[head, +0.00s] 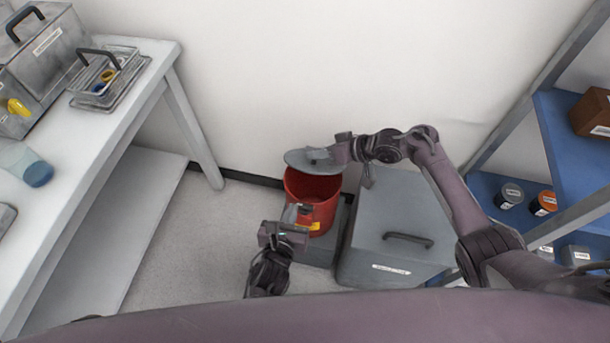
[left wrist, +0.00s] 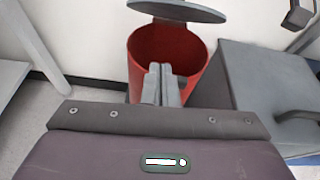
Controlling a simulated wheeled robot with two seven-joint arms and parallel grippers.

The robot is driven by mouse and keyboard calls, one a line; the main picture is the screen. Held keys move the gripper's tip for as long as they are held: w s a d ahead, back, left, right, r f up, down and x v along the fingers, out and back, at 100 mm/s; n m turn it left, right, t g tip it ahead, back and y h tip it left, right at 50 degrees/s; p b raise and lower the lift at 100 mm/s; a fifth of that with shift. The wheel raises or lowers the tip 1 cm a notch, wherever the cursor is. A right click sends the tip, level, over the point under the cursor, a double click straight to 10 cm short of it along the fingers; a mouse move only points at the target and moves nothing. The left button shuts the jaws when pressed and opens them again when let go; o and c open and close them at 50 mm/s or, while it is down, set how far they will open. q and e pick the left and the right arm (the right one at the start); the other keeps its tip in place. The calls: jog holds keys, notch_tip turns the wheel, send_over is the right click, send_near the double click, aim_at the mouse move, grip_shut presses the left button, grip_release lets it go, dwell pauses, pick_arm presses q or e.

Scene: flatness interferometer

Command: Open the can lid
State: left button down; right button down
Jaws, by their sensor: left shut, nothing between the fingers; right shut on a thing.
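The red can (head: 314,190) stands on a low grey base against the wall, with its mouth uncovered. It also shows in the left wrist view (left wrist: 140,75). The round grey lid (head: 300,160) is above the can's rim and slightly towards the wall; it also shows at the top of the left wrist view (left wrist: 180,10). My right gripper (head: 325,155) is shut on the lid, apparently at its top; the exact grip is hard to make out. My left gripper (head: 304,211) is shut and empty in front of the can. Its fingers (left wrist: 161,84) overlap the can's near side in the left wrist view.
A grey cabinet box (head: 395,225) with a dark handle stands right of the can. A white bench (head: 150,60) with trays and a beaker (head: 30,165) is at left. Blue shelves (head: 560,140) with jars stand at right. The floor (head: 200,250) left of the can is clear.

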jog(key=shift+w+r, duration=0.1)
pick_arm(q)
jog(key=w+d, duration=0.4)
jog(key=w, duration=0.6)
jog(key=shift+m, duration=0.4)
